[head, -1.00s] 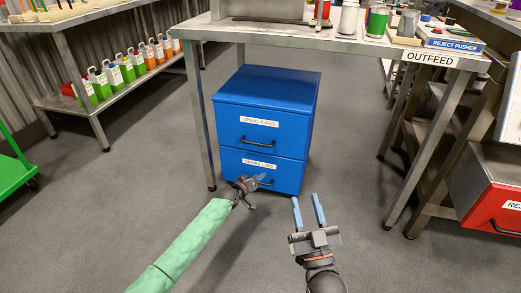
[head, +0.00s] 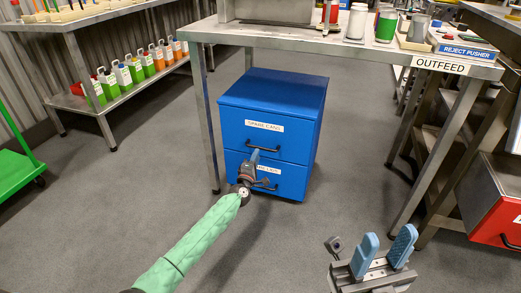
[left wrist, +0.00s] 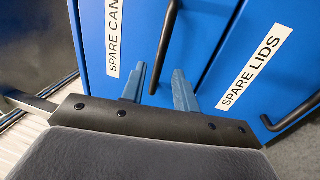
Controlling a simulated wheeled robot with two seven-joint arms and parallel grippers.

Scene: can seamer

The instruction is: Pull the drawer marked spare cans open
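The blue cabinet has two shut drawers. The upper drawer, marked SPARE CANS (head: 236,128), has a black bar handle (head: 268,147), which also shows in the left wrist view (left wrist: 168,40). The lower drawer is marked SPARE LIDS; my left gripper partly hides its label and handle in the head view. My left gripper (head: 256,156) is at the upper handle's left part. In the left wrist view, its blue fingers (left wrist: 158,82) are apart, with the handle's end between them; contact cannot be told. My right gripper (head: 386,250) is open and empty, low at the right, away from the cabinet.
A steel table (head: 330,38) stands over the cabinet, its left leg (head: 208,130) close beside it. The OUTFEED table leg (head: 432,165) and a red drawer unit (head: 490,205) are at the right. A bottle shelf (head: 150,78) is at the left. Floor (head: 330,215) before the cabinet is clear.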

